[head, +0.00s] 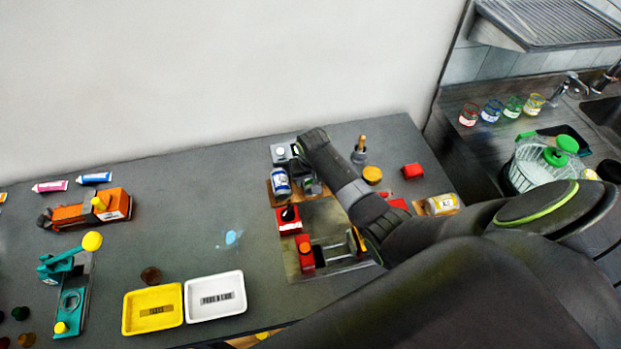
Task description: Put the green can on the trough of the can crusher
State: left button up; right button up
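My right arm reaches in from the right over the table, and its gripper (312,186) points down at the back middle, beside a blue-and-white can (280,181). The fingers are small and partly covered by my wrist, so I cannot tell whether they are open or shut. I cannot make out a green can; only a small bit of green shows beside the wrist, and the arm may hide more. A red and metal device (306,254) with a low channel, seemingly the can crusher, stands in front of the gripper, its right end partly behind my arm. My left gripper is out of view.
A yellow-and-white can (441,204) lies at the right. A yellow tray (152,309) and a white tray (215,296) sit at the front. A teal lever device (70,300) and an orange tool (90,211) stand left. The table's middle left is mostly clear.

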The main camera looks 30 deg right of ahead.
jog(key=shift+r+p, duration=1.45)
jog(key=shift+p, duration=0.15)
jog(key=shift+r, duration=1.05)
